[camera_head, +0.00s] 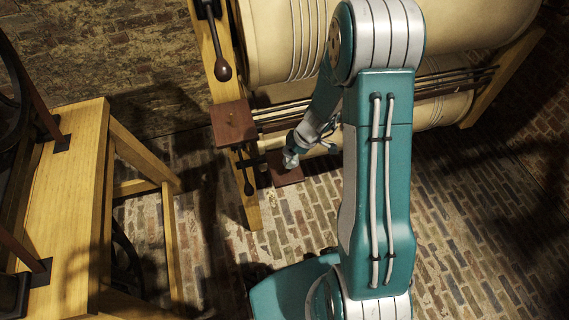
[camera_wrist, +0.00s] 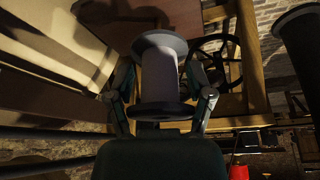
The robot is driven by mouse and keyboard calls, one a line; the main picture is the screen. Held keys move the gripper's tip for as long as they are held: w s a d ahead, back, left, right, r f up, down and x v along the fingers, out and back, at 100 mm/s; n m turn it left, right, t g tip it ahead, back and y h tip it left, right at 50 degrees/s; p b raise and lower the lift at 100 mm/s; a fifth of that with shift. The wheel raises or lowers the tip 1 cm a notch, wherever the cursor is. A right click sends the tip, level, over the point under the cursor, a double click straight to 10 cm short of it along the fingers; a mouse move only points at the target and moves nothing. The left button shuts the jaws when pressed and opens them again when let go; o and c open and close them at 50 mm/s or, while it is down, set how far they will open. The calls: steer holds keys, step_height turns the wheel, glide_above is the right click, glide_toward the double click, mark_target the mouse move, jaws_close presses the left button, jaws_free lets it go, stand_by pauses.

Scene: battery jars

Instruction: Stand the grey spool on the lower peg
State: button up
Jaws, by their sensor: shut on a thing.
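The grey spool (camera_wrist: 159,75) is between the two fingers of my gripper (camera_wrist: 162,92) in the wrist view. In the head view my gripper (camera_head: 293,152) is beside the wooden post, just above a small brown plate (camera_head: 287,174) low on the frame. The spool is too small and covered there to make out clearly. I cannot make out the lower peg in either view; my gripper may hide it.
A higher brown block (camera_head: 235,123) is on the wooden post (camera_head: 248,209), with dark hanging handles near it. Large cream cylinders (camera_head: 460,25) lie behind my arm. A wooden bench (camera_head: 75,200) stands at left. The brick floor (camera_head: 460,235) at right is clear.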

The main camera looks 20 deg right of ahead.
mark_target(285, 164)
steer(key=shift+x, duration=0.75)
steer(key=x, duration=0.3)
steer(key=shift+w+f, duration=0.1)
steer(key=shift+f, duration=0.3)
steer(key=o, duration=1.2)
steer(key=shift+o, duration=0.2)
